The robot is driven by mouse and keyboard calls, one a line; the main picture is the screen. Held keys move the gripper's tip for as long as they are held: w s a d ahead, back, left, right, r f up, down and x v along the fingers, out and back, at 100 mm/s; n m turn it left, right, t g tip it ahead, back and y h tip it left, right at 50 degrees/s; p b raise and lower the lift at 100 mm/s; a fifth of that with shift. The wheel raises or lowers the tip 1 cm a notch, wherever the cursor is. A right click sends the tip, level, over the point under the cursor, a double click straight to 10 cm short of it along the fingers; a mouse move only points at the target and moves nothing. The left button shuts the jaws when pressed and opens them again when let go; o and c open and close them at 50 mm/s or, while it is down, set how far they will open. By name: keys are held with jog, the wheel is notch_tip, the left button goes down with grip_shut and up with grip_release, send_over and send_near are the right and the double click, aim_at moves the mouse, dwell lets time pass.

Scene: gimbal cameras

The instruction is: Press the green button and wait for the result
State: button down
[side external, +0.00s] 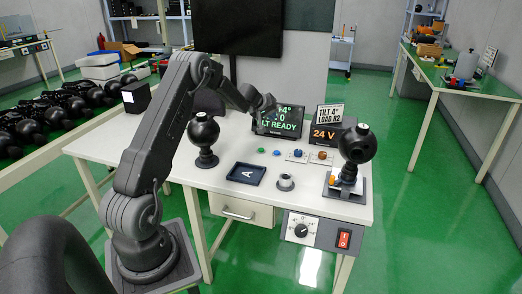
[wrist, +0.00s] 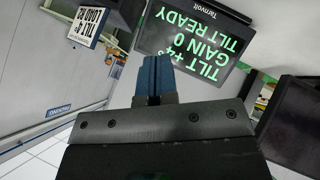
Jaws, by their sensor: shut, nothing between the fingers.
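The small green button (side external: 261,150) is on the white table, in front of the dark monitor (side external: 290,132). The monitor's green text includes "TILT READY"; in the wrist view the screen (wrist: 192,45) is upside down and reads "TILT +4°, GAIN 0, TILT READY". My gripper (side external: 270,103) is raised near the monitor's upper left, above and apart from the green button. In the wrist view its blue fingers (wrist: 155,75) are together and empty. The button does not show in the wrist view.
A blue button (side external: 276,153) sits beside the green one. A black ball-shaped camera (side external: 203,130) stands left, and another (side external: 358,145) sits in a fixture right. A tray marked A (side external: 246,174) and a grey ring (side external: 286,182) lie in front.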

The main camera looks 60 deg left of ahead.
jog(key=n+y, duration=0.1)
jog(key=n, duration=0.1)
send_over(260, 149)
notch_tip(260, 149, down, 5)
jog(key=shift+a+f+g, duration=0.1)
jog(key=shift+a+g, duration=0.15)
jog(key=shift+g, duration=0.05)
jog(key=shift+f, duration=4.4)
jog(key=shift+f, duration=0.1)
jog(key=shift+f, duration=0.3)
jog(key=shift+f, duration=0.45)
jog(key=shift+r, duration=0.85)
